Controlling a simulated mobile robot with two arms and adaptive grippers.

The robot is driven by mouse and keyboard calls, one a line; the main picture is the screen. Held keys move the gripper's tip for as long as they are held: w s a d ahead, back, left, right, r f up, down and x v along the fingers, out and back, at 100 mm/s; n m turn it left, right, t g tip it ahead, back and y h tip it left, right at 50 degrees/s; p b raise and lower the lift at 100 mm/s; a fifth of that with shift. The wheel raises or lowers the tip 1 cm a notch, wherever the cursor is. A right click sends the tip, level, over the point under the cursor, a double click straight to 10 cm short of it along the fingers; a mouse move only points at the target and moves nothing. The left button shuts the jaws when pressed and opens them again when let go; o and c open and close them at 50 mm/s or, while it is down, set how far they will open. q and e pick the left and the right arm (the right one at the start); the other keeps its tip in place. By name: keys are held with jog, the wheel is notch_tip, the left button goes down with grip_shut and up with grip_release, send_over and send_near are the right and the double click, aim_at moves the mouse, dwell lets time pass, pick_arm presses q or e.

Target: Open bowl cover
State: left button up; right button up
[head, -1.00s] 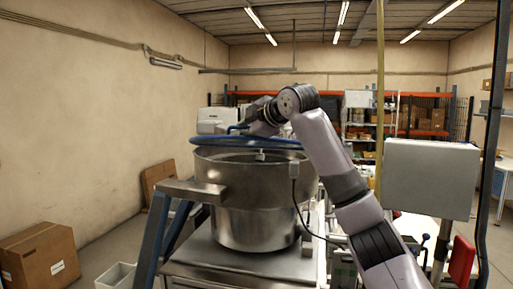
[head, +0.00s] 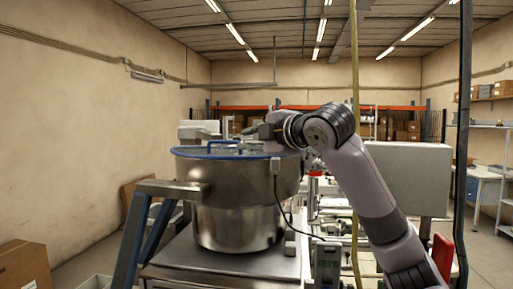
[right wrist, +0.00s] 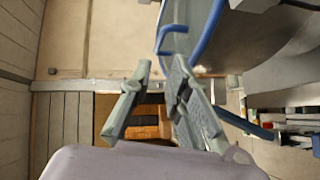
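The steel bowl (head: 238,190) stands on a metal machine base in the head view. Its cover (head: 190,153), with a blue rim, lies at the level of the bowl's top, with no gap visible between them. A blue handle (head: 222,144) shows on the cover. My right gripper (head: 262,131) is over the far right part of the cover; its fingertips are hard to make out there. In the right wrist view my right gripper (right wrist: 160,64) is open and empty. The handle (right wrist: 170,33) lies just beyond its fingertips, beside the blue rim (right wrist: 205,35). My left gripper is out of view.
A metal bracket with blue legs (head: 138,235) stands left of the bowl. A grey panel (head: 408,178) and a red part (head: 442,256) are to the right. A cardboard box (head: 24,268) sits on the floor at left. A cable hangs from the bowl's right side.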

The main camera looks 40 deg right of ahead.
jog(key=shift+s+a+r, duration=0.15)
jog(key=shift+s, duration=0.85)
